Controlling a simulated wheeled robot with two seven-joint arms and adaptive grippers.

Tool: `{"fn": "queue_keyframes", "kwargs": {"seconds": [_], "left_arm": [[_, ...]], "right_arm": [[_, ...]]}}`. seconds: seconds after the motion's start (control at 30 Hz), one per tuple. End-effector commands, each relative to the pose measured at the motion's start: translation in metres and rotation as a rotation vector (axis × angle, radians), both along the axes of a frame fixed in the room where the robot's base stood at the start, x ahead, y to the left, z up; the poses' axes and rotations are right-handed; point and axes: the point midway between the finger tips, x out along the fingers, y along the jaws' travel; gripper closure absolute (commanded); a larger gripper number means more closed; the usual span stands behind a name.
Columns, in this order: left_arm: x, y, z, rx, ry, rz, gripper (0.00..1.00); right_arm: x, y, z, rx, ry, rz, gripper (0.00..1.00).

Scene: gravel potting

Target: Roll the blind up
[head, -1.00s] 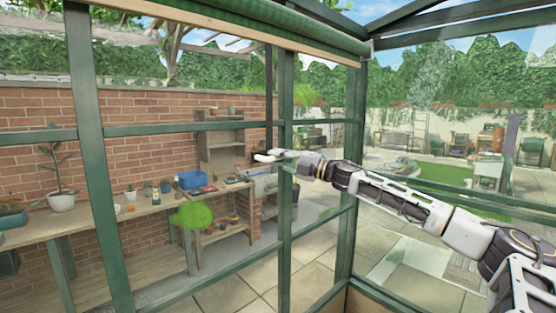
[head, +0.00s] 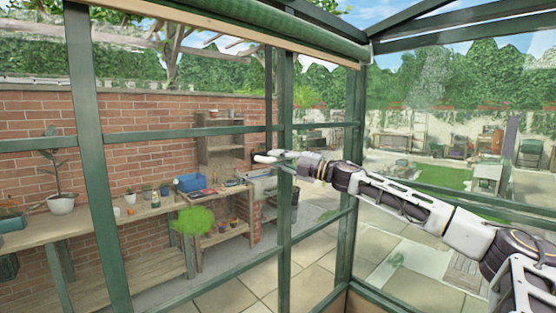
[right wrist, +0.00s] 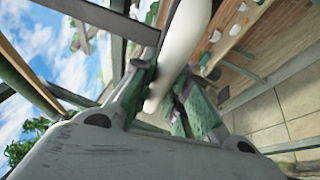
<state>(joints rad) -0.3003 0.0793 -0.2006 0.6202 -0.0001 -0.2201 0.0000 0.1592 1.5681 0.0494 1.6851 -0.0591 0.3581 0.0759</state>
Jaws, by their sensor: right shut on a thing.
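The blind (head: 310,32) is a green roll along the top of the window frame, at the upper middle of the head view. A pale wooden bar (head: 215,32) runs just below it. No cloth hangs across the panes below. My right gripper (head: 272,158) reaches in from the right to the frame's middle upright. It is shut on a white handle (head: 262,158), which shows as a long white piece between the fingers in the right wrist view (right wrist: 184,45). A dark vertical line (head: 268,100) runs from near the roll down to the gripper. My left gripper is out of view.
Green window bars (head: 95,180) stand close around my right arm. Beyond the panes are a wooden bench (head: 130,215) with pots, a blue box (head: 189,182), a brick wall (head: 150,110) and a paved yard.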

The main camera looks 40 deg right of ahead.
Motion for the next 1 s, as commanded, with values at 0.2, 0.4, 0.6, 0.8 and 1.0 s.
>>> {"fn": "queue_keyframes", "kwargs": {"seconds": [0.2,0.4,0.6,0.8,1.0], "left_arm": [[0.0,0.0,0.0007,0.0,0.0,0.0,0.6],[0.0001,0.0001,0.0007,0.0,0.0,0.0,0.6],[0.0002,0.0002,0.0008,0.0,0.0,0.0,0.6],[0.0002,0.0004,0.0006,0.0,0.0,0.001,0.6],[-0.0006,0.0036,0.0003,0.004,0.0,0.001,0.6]], "right_arm": [[-0.0011,-0.0013,0.0077,0.001,-0.01,-0.003,1.0],[-0.0013,-0.0017,0.0094,0.003,-0.012,-0.004,1.0],[-0.0013,-0.0019,0.0099,0.003,-0.012,-0.005,0.65],[-0.0009,-0.0013,0.0066,0.002,-0.008,-0.003,0.61],[-0.0007,-0.0009,0.005,0.001,-0.006,-0.002,0.61]]}}
